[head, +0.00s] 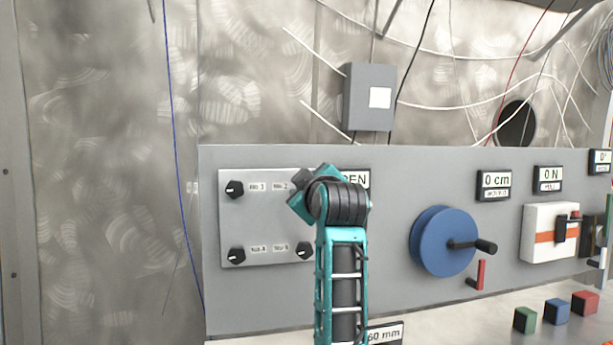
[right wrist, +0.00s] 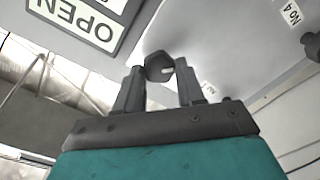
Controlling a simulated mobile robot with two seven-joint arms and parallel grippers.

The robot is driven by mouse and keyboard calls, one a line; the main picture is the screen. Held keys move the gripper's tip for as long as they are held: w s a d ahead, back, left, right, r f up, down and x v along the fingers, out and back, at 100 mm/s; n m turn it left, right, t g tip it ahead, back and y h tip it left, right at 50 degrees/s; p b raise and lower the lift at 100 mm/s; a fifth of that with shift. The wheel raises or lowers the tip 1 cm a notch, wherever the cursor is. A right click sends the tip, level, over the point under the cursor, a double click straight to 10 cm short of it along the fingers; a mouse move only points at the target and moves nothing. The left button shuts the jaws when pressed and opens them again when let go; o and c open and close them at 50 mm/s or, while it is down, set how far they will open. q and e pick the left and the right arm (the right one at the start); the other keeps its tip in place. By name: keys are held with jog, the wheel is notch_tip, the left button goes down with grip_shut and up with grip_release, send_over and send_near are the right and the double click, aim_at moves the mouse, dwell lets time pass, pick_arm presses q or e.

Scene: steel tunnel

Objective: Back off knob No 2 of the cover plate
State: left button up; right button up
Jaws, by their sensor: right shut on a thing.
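The grey cover plate (head: 262,222) is on the panel at left in the head view, with black knobs at its corners. Knob No 2, upper right, is hidden there behind my right arm; its label (head: 280,186) shows. The knob is at the plate. Knob No 1 (head: 234,189) is upper left. My left gripper is not in view.
An OPEN sign (right wrist: 78,18) sits close beside the gripper. To the right are a blue crank wheel (head: 440,241), a red lever (head: 479,274) and a white box with an orange stripe (head: 541,248). Small coloured blocks, one green (head: 524,320), stand on the ledge.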

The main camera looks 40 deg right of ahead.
jog(key=shift+f+n+p, duration=0.15)
jog(key=shift+n+p, duration=1.4)
jog(key=shift+n, duration=1)
jog(key=shift+f+n+p, duration=0.1)
jog(key=shift+n+p, duration=1.45)
jog(key=shift+n, duration=1)
jog(key=o, duration=1)
jog(key=shift+o, duration=0.2)
